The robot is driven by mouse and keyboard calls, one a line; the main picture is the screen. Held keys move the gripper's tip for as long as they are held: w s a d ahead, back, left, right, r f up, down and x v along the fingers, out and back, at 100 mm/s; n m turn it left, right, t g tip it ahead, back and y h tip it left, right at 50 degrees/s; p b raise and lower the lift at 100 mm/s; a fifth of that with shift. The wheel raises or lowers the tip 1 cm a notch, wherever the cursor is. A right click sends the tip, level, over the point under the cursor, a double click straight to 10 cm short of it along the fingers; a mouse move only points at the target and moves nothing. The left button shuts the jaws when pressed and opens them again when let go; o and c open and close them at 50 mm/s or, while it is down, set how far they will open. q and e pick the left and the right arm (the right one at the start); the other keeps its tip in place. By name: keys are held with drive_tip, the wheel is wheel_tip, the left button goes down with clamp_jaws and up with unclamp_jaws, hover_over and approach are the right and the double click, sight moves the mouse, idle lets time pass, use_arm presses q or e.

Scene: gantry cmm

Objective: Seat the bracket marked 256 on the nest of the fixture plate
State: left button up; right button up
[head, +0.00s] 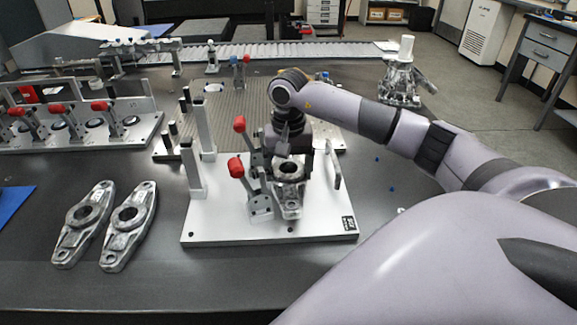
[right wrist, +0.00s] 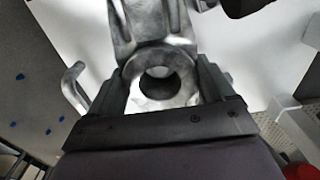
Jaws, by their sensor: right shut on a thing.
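A grey metal bracket (head: 289,203) with a round bored hub is over the white fixture plate (head: 218,226), in its middle. Its marking cannot be read. My right gripper (head: 291,160) reaches down over the plate and is shut on this bracket. In the right wrist view the jaws (right wrist: 160,88) sit on both sides of the bracket's ring (right wrist: 184,68), with one arm of the bracket extending away. The nest is hidden under the bracket, so I cannot tell whether the bracket touches it. My left gripper is out of view.
Two similar brackets (head: 84,222) (head: 130,226) lie on the dark table at left. Red-handled clamps (head: 237,167) and grey posts (head: 193,165) stand on the plate beside the held bracket. A bent metal rod (head: 336,165) stands at its right. A clamp rack (head: 75,125) is at far left.

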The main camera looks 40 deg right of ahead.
drive_tip(key=shift+f+b, duration=0.35)
drive_tip(key=shift+f, duration=0.15)
drive_tip(key=o, duration=1.3)
drive_tip(key=shift+o, duration=0.2)
wheel_tip(320, 180, up, 7)
drive_tip(key=shift+f+p, duration=0.1)
drive_tip(key=shift+p, duration=0.3)
drive_tip(key=shift+r, duration=0.25)
drive_tip(key=shift+r, duration=0.1)
